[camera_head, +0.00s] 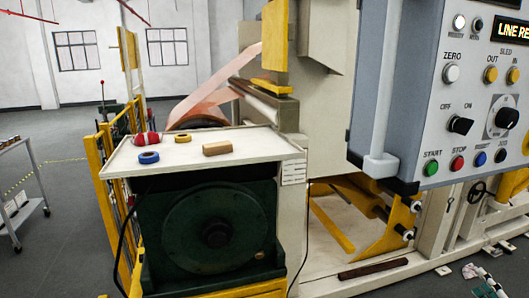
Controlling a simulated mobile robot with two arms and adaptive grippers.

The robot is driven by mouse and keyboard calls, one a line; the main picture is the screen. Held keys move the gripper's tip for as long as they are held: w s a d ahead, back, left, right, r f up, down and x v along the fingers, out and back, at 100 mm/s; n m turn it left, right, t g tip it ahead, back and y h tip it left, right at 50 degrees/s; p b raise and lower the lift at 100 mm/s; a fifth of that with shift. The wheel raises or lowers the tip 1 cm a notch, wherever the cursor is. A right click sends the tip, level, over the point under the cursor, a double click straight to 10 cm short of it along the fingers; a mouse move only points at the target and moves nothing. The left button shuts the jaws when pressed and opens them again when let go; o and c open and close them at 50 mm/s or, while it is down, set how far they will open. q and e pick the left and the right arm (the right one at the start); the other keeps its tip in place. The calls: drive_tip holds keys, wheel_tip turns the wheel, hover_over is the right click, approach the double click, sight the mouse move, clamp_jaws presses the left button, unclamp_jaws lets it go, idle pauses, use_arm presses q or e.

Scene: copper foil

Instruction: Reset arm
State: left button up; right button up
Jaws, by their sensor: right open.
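The control panel (470,100) fills the upper right, with a ZERO button, an OFF/ON knob, START and STOP buttons and a lit display cut off by the edge. My right gripper (489,281) shows only in part at the bottom right corner, low in front of the machine and apart from the panel. It is open and I see nothing held in it. My left gripper is not in view.
A white-topped stand (242,148) over a green motor bears a red roll (147,138), a blue tape ring (149,157), a yellow ring (183,138) and a tan block (216,148). Copper foil (215,82) runs behind.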

drive_tip(key=s+a+f+m+g+h, duration=0.1)
drive_tip(key=s+a+f+m+g, duration=0.3)
drive_tip(key=f, duration=0.8)
drive_tip(key=s+a+f+m+g+h, duration=0.1)
drive_tip(key=s+a+f+m+h, duration=0.15)
drive_tip(key=s+f+m, duration=0.7)
drive_tip(key=s+a+f+m+g, duration=0.1)
drive_tip(key=s+a+f+g, duration=0.2)
drive_tip(key=f, duration=1.3)
drive_tip(key=s+a+f+m+g, duration=0.2)
drive_tip(key=s+a+f, duration=0.4)
drive_tip(key=s, duration=0.5)
drive_tip(key=s+a+f+m+g+y, duration=0.1)
drive_tip(key=s+a+f+m+g, duration=0.2)
drive_tip(key=s+a+f, duration=0.3)
drive_tip(key=s+a+f+m+g+y, duration=0.1)
drive_tip(key=s+a+f+g, duration=0.3)
drive_tip(key=s+a, duration=0.7)
drive_tip(key=s+f+m, duration=0.1)
drive_tip(key=s+f, duration=0.1)
drive_tip(key=s, duration=0.2)
drive_tip(key=shift+s+a+g, duration=0.15)
drive_tip(key=shift+s+g, duration=0.15)
drive_tip(key=shift+s, duration=0.05)
